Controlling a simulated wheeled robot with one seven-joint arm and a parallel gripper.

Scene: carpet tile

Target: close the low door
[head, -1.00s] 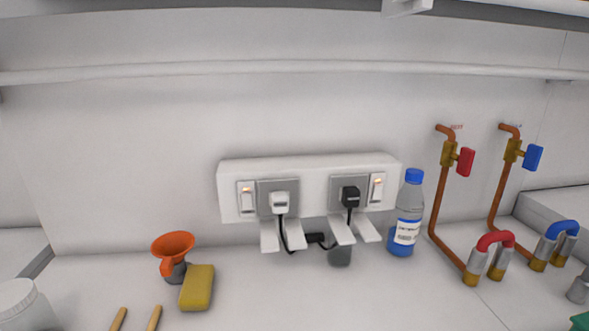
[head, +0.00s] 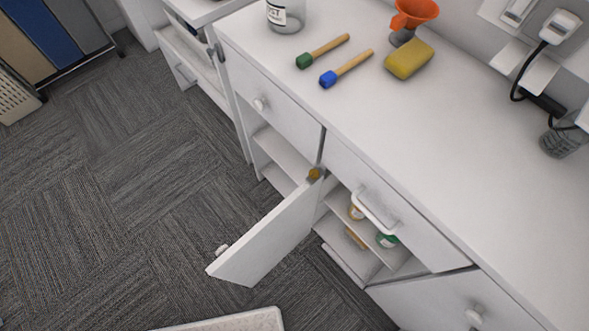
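The low door (head: 268,240) is a white panel below the counter, standing open and swung out over the carpet. Its small knob (head: 222,250) is near its free edge, at the lower left. The door's hinged side meets the cabinet near a brass-coloured piece (head: 315,174). Behind and beside the door, the open cabinet (head: 345,215) shows shelves with a few small items, among them a green-lidded one (head: 387,240). My gripper is not in view.
Drawers with a knob (head: 261,104) and a bar handle (head: 376,211) sit above. Another low panel (head: 450,305) is at the lower right. The counter (head: 440,130) holds brushes, a sponge and a funnel. Carpet (head: 110,210) at left is mostly clear; a white edge (head: 235,320) shows at the bottom.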

